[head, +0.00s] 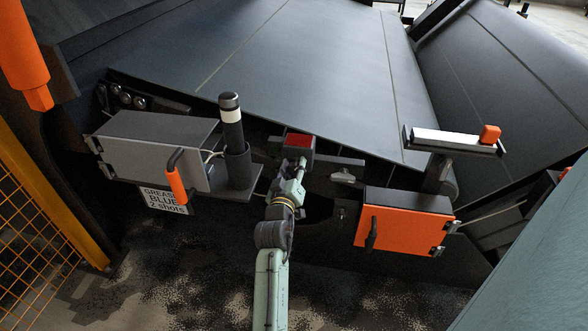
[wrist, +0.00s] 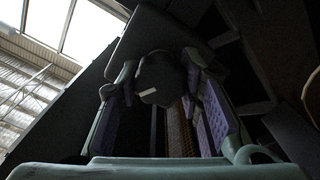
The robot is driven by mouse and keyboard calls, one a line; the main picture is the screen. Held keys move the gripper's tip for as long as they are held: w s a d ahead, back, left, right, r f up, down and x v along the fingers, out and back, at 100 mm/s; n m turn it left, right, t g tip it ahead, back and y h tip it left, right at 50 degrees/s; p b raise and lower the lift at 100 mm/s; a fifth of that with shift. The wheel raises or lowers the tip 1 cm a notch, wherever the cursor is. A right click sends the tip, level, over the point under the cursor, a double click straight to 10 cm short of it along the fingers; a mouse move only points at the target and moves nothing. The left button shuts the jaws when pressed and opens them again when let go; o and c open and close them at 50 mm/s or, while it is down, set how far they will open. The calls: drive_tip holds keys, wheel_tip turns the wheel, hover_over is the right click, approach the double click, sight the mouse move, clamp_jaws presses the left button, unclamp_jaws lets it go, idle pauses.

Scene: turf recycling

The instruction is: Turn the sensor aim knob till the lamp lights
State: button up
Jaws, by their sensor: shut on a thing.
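My gripper (head: 299,167) is at the small red-topped box (head: 300,141) at the edge of the conveyor. In the wrist view a dark, many-sided knob (wrist: 160,80) with a pale mark on its face sits between my two fingers, and they are shut on it. The pale mark is tilted, rising to the right. In the head view my gripper hides the knob. I cannot tell which part is the lamp, and no lit lamp is clear in either view.
An orange box (head: 400,225) is to the right, below a bar with an orange block (head: 490,134). Dark belts (head: 300,60) lie behind.

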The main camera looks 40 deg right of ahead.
drive_tip(key=o, duration=1.2)
drive_tip(key=shift+s+a, duration=0.1)
drive_tip(key=v, duration=1.1)
drive_tip(key=shift+s+a, duration=0.2)
drive_tip(key=shift+a, duration=0.15)
